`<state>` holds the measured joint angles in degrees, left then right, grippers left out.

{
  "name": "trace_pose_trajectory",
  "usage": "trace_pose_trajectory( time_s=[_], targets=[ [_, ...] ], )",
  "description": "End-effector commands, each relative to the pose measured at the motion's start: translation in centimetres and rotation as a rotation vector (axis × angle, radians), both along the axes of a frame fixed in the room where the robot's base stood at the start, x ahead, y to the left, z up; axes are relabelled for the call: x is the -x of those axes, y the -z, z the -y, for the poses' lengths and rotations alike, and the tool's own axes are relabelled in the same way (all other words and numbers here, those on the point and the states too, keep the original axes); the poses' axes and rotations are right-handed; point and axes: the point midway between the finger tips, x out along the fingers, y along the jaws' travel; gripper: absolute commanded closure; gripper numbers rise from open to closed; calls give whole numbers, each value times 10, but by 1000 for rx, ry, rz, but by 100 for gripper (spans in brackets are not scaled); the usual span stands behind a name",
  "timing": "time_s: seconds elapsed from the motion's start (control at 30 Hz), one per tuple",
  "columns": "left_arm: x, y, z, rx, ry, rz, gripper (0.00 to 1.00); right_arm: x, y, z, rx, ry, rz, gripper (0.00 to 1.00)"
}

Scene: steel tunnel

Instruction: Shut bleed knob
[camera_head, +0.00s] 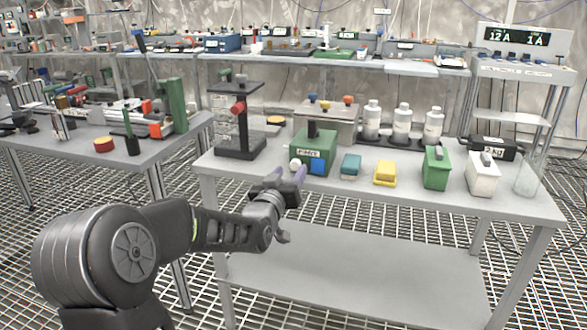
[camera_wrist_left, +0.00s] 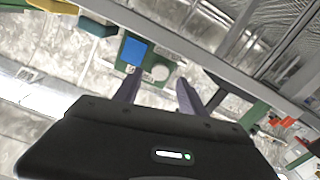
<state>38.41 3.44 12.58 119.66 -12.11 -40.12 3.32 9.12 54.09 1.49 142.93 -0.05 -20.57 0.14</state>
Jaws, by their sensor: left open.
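A green box (camera_head: 326,145) with a dark upright part on top stands near the front edge of the grey table (camera_head: 385,202). Its front carries a round white knob (camera_head: 295,164), a blue square (camera_head: 318,167) and a small label that I cannot read surely. I cannot tell for certain that this is the bleed knob. In the left wrist view the white knob (camera_wrist_left: 160,72) and blue square (camera_wrist_left: 133,51) lie beyond the fingers. My left gripper (camera_head: 287,176) is open and empty, just in front of the box near the knob; it also shows in the wrist view (camera_wrist_left: 158,92). My right gripper is not in view.
A black stand with a red knob (camera_head: 238,107) is left of the box. Teal (camera_head: 350,166), yellow (camera_head: 385,173), green (camera_head: 436,168) and white (camera_head: 483,175) boxes stand to the right. White bottles (camera_head: 402,125) stand behind. The tabletop's front strip is clear.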

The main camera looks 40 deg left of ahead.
Motion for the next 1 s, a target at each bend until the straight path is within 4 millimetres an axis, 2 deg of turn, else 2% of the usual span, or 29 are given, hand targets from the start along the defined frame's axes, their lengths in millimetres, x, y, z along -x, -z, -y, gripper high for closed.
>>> trace_pose_trajectory(
  time_s=[0.1,0.23,0.57,1.0],
  targets=[
    [-18,1,-6,3,-1,0,51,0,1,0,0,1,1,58],
    [-30,0,-11,1,0,0,51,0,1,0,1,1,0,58],
    [-34,0,-12,1,0,0,51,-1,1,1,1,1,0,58],
    [-34,0,-12,1,-1,0,87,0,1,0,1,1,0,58]
  ],
)
